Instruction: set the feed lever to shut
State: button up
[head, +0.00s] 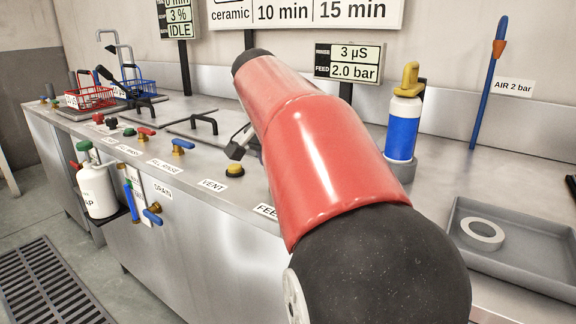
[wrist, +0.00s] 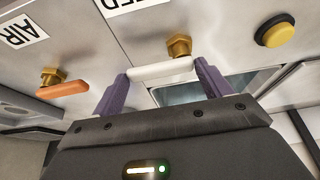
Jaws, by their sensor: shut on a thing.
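The feed lever (wrist: 160,70) is a white bar on a brass valve body (wrist: 179,46) in the wrist view. It lies nearly level across that picture, below a label (wrist: 135,3) whose visible end reads "ED". My gripper (wrist: 161,75) has purple fingers, one at each end of the bar, and is shut on it. In the head view my red arm hides the lever and most of my gripper; the label reading "FEE" (head: 266,211) shows beside the arm.
An orange lever (wrist: 62,89) by the AIR label (wrist: 18,32) and a yellow button (wrist: 275,30) flank the feed lever. In the head view, a blue-labelled bottle (head: 402,130) and a grey tray (head: 520,268) stand right of my arm.

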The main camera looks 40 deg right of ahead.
dwell(0.5)
jog(key=o, duration=1.4)
jog(key=p+v, duration=0.1)
jog(key=v, duration=0.6)
jog(key=shift+a+r, duration=0.2)
jog(key=shift+r, duration=0.2)
